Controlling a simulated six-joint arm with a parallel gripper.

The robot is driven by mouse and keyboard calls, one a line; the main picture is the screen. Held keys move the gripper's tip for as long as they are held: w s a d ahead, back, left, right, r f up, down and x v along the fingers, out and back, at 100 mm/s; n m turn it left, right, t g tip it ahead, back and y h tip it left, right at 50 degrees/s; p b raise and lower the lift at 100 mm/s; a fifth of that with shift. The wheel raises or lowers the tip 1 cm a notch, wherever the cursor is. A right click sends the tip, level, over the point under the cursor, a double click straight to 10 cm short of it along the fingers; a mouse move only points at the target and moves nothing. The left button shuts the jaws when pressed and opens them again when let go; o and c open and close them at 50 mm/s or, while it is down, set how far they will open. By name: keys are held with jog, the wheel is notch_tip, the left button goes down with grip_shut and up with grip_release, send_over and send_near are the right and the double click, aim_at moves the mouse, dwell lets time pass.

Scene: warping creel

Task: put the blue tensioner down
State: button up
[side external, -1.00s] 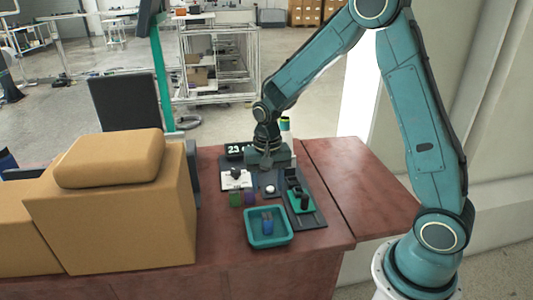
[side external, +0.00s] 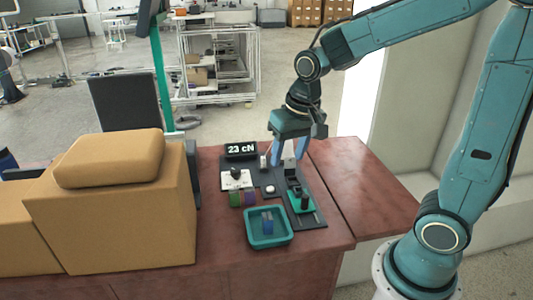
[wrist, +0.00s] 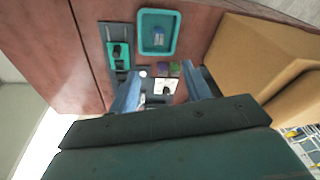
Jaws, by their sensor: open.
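The wrist view shows my gripper's spread fingers (wrist: 167,78).
A display reading 23 cN (side external: 241,150) stands behind a white plate with a black knob (side external: 235,174). Green (side external: 235,199) and purple (side external: 250,197) pieces stand behind the tray. A teal holder (side external: 300,206) lies right of it. A large tan box (side external: 110,220) fills the left.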

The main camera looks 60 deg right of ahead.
jog(key=s+a+r+n+t, duration=0.1)
jog(key=s+r+n, duration=0.1)
jog(key=s, duration=0.5)
jog(key=s+r+n+t, duration=0.2)
jog(key=s+r+n, duration=0.1)
jog(key=s, duration=0.4)
jog(key=shift+a+r, duration=0.4)
jog(key=shift+r, duration=0.5)
